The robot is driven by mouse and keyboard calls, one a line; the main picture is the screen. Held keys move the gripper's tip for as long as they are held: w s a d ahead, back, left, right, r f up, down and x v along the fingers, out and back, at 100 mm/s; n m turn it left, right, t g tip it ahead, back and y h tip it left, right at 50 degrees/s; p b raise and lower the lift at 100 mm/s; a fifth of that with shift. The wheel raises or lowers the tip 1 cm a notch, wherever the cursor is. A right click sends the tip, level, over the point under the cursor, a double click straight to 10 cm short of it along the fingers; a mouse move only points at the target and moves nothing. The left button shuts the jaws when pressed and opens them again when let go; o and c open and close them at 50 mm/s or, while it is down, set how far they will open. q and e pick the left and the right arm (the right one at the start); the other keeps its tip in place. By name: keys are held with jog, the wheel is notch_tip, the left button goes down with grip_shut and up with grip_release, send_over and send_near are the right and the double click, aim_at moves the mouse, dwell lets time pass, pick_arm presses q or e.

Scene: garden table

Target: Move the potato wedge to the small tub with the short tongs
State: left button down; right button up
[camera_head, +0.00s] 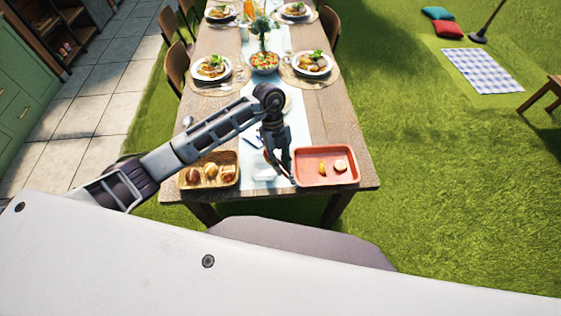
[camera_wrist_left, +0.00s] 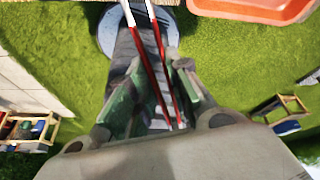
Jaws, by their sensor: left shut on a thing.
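My left gripper (camera_head: 282,172) is over the near end of the table. In the left wrist view the left gripper (camera_wrist_left: 158,112) is shut on the short tongs (camera_wrist_left: 152,62), which have red grips and silvery arms. The tong tips lie outside that view. A yellow-orange piece that looks like the potato wedge (camera_head: 322,170) lies in the red tray (camera_head: 312,181), to the right of the gripper, beside a pale round piece (camera_head: 340,165). I cannot make out the small tub clearly; the gripper may hide it. My right gripper is not in view.
A basket (camera_head: 206,185) of bread rolls stands left of the gripper. Plates of food (camera_head: 312,63) and a salad bowl (camera_head: 264,62) stand farther back. The wooden table (camera_head: 334,120) is bare behind the tray. The table's right edge borders grass.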

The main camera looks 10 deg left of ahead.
pick_arm(q)
notch_tip(320, 180, down, 8)
jog(key=b, duration=0.6)
jog(key=shift+r, duration=0.15)
dwell(0.5)
jog(key=c, duration=1.7)
grip_release()
jog(key=shift+o, duration=0.2)
notch_tip(320, 180, up, 10)
jog(key=p, duration=0.6)
jog(key=shift+p, duration=0.4)
